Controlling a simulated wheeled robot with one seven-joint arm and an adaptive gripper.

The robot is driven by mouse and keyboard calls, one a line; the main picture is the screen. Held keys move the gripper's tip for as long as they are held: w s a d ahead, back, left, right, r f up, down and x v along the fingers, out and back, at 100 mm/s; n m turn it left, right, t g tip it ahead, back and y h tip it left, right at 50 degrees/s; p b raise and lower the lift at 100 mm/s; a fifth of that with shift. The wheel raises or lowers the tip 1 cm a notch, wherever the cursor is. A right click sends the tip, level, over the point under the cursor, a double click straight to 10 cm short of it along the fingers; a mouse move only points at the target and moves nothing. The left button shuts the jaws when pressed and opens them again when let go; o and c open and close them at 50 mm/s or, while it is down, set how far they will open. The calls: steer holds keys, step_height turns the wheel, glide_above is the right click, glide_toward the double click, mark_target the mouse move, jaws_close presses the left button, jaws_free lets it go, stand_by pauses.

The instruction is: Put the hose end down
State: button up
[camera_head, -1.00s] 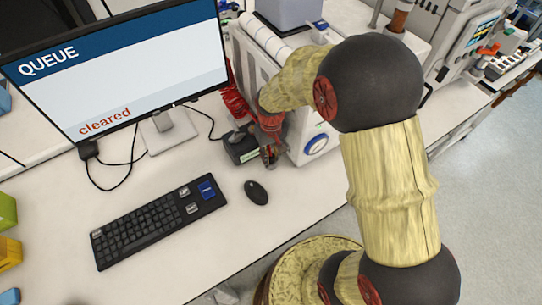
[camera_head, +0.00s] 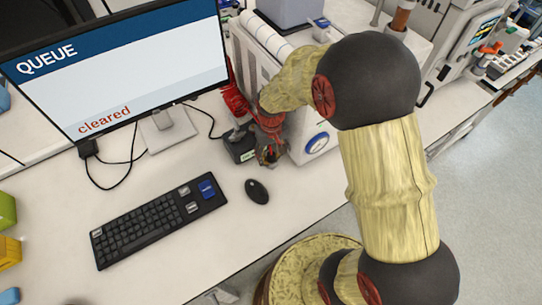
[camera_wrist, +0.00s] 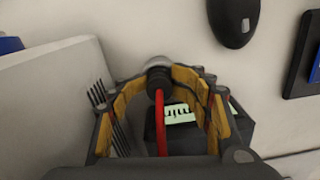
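My gripper (camera_wrist: 160,84) shows in the wrist view with its yellow-padded fingers drawn in around the hose end (camera_wrist: 158,72). The hose end is a dark fitting with a grey tip, and a red hose (camera_wrist: 161,125) runs from it back towards my wrist. The fingertips appear to touch both sides of the fitting. In the head view my gripper (camera_head: 269,153) points down beside a dark box with a pale label (camera_head: 241,147). The red hose (camera_head: 234,96) coils behind it. The exact gap between hose end and table is hidden.
A monitor (camera_head: 125,65) reads "QUEUE" and "cleared". A keyboard (camera_head: 158,222) and a mouse (camera_head: 257,191) lie in front. A white machine with a blue dial (camera_head: 316,143) stands just right of my gripper. The white table (camera_head: 230,235) is clear near its front edge.

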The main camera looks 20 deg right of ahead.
steer(key=shift+s+f, duration=0.15)
step_height(320, 180, up, 14)
steer(key=p, duration=0.3)
step_height(320, 180, up, 12)
steer(key=t, duration=0.2)
glide_above(271, 155)
steer(key=s, duration=0.6)
steer(key=s+r+t, duration=0.3)
steer(key=s+r, duration=0.4)
steer(key=s, duration=0.5)
steer(key=shift+s+m+t, duration=0.15)
steer(key=shift+m+t, duration=0.15)
steer(key=shift+m, duration=0.1)
steer(key=shift+f+b, duration=0.5)
steer(key=shift+f, duration=0.15)
